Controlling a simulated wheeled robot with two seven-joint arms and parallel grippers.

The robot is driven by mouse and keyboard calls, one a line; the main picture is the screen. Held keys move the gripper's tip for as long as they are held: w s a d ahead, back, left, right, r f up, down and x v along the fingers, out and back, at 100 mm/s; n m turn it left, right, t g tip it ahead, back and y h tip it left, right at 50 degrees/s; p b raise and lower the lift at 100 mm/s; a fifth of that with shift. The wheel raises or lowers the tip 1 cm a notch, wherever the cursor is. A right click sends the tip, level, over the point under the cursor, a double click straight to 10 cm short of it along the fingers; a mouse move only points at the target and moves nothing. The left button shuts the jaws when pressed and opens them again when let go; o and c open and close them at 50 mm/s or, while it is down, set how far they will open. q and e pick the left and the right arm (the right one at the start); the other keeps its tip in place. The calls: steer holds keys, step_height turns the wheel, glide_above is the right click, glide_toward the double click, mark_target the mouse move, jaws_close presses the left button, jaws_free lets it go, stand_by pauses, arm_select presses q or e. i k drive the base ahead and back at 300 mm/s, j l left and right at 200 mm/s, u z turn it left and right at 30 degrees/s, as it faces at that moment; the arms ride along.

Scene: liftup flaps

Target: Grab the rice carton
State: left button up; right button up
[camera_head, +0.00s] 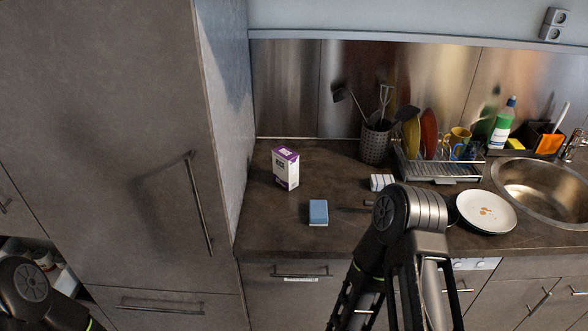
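The rice carton (286,169) is a white and purple box. It stands upright on the dark countertop, left of the utensil holder and near the tall cabinet. Part of my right arm rises in the foreground, right of the carton and well apart from it; its gripper fingers cannot be made out. Part of my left arm shows at the bottom left corner, with its gripper out of view. Nothing visible touches the carton.
A blue sponge (318,212) lies in front of the carton. A tall cabinet (120,130) bounds the counter's left side.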

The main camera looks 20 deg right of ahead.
mark_target(285, 160)
steer(key=z, duration=1.5)
steer(key=i, duration=0.65)
